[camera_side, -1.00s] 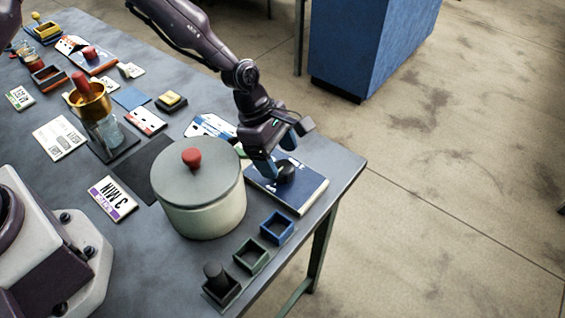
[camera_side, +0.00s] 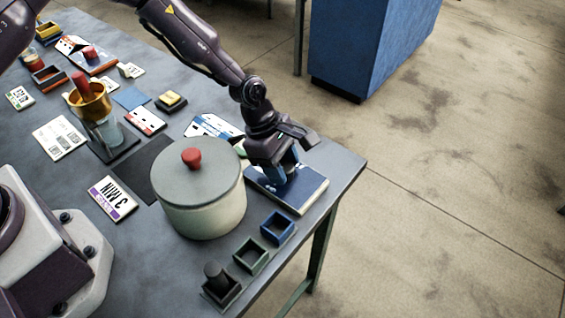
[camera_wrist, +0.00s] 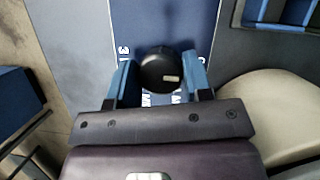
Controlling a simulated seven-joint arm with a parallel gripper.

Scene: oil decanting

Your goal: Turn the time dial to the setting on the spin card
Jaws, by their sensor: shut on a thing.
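The time dial is a black round knob (camera_wrist: 158,68) on a dark blue panel (camera_wrist: 147,20), with a pale mark on its right side. White characters ring the knob: a "3" shows at the left, others are partly hidden. My gripper (camera_wrist: 160,76) is shut on the dial, one blue finger on each side. A white card with a purple strip (camera_side: 112,198) lies left of the pot and appears to read "3 MIN", upside down in the side view.
A large pale pot with a grey lid and red knob (camera_side: 200,190) stands close left of my gripper. Blue (camera_side: 277,228), green (camera_side: 251,255) and dark (camera_side: 221,287) square holders line the front edge. A glass jar with a brass funnel (camera_side: 90,100) stands farther left.

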